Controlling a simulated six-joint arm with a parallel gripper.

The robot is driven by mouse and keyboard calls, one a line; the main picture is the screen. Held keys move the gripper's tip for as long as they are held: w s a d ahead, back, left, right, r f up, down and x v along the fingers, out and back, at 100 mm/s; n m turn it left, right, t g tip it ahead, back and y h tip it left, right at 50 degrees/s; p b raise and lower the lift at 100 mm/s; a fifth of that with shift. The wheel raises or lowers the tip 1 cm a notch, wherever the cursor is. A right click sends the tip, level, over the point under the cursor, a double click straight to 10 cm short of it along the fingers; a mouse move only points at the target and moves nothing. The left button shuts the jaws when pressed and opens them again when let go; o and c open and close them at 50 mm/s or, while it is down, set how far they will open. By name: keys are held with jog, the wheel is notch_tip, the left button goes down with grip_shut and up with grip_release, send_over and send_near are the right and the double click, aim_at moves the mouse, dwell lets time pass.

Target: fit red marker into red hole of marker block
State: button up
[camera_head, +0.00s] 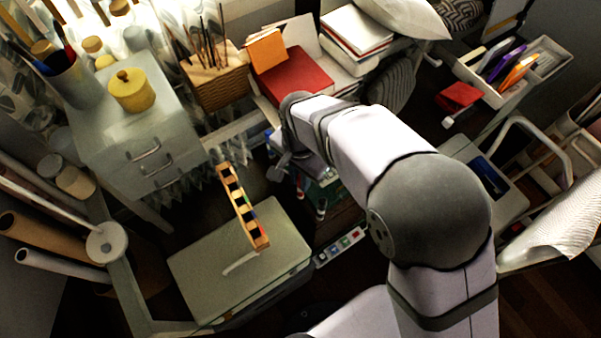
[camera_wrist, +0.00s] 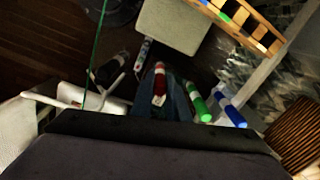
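The marker block (camera_head: 243,207) is a long wooden bar with a row of dark holes and coloured marks, standing over a pale green lidded surface in the head view. Part of it shows at the upper right of the wrist view (camera_wrist: 245,26). In the wrist view the red marker (camera_wrist: 159,84), with a white band and pale end, lies at centre, in front of my gripper body. Dark bluish shapes flank it; whether they are fingers touching it is unclear. A green marker (camera_wrist: 198,102) and blue marker (camera_wrist: 230,109) stand to its right.
A pale cabinet (camera_head: 140,140) stands left of the block. A power strip (camera_head: 340,246) lies right of the pale green surface (camera_head: 205,275). Books (camera_head: 300,76) and a pen holder (camera_head: 215,80) stand behind. Cluttered shelving bounds the right side.

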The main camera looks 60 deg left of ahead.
jog(key=shift+r, duration=0.1)
grip_shut()
notch_tip(320, 180, up, 10)
jog(key=shift+f+b, duration=0.1)
jog(key=shift+b, duration=1.05)
jog(key=shift+s+r, duration=0.15)
jog(key=shift+r, duration=0.1)
jog(key=s+d+r+n+p, duration=0.2)
jog(key=s+d+p, duration=0.1)
jog(key=s+p, duration=0.4)
jog(key=s+d+r+n+p, duration=0.1)
jog(key=s+d+r+p, duration=0.15)
jog(key=s+p, duration=0.5)
notch_tip(320, 180, down, 6)
jog(key=a+m, duration=0.2)
jog(key=m, duration=0.2)
jog(key=shift+s, duration=0.15)
